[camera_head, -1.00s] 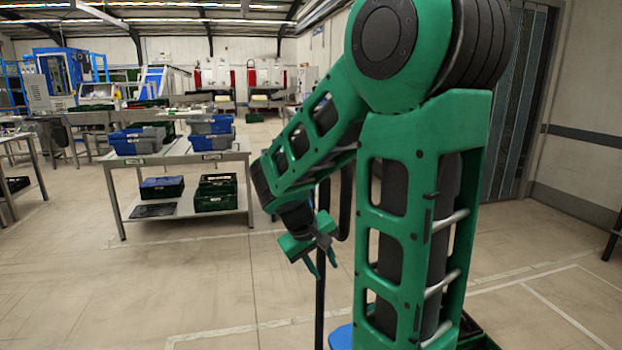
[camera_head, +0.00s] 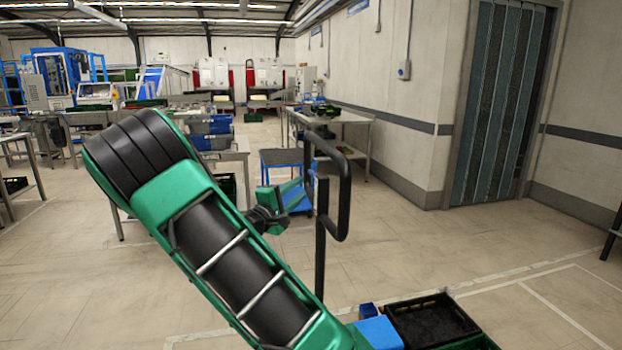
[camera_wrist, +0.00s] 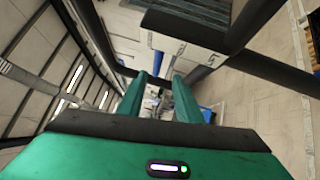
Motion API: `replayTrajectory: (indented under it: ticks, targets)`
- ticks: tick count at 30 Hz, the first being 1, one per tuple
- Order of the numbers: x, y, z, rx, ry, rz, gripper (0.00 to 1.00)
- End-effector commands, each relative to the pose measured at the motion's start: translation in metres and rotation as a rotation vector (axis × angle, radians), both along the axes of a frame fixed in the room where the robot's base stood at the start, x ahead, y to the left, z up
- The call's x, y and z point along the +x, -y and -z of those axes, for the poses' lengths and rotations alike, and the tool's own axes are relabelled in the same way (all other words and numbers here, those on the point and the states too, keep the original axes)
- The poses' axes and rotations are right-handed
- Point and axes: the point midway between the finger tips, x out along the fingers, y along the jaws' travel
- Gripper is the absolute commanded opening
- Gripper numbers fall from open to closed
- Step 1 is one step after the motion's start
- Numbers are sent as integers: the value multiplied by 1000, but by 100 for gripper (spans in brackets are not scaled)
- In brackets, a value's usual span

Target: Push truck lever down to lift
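The truck's black handle (camera_head: 342,190) stands upright in the middle of the head view, a tall post with a loop at its right. A small dark piece near the top of the post (camera_head: 312,170) may be the lever; it is too small to tell. My gripper (camera_head: 290,192) is just left of the post, partly hidden by my arm. Dark bars (camera_wrist: 270,72) cross close by in that view; I cannot tell whether any touches a finger.
The truck's blue part (camera_head: 378,333) and a black crate (camera_head: 432,318) are low at the front, beside a green crate (camera_head: 472,343). A blue cart (camera_head: 283,160) and a worktable (camera_head: 345,116) stand behind the handle.

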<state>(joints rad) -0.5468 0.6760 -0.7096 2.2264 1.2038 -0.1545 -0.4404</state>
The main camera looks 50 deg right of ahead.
Motion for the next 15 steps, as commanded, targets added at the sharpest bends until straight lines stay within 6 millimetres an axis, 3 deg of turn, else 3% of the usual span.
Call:
replayTrajectory:
  ticks: [5, 15]
  targets:
    - [5, 8, -5, -22, -6, -4, 32]
    - [19, 62, -13, -20, -3, -7, 32]
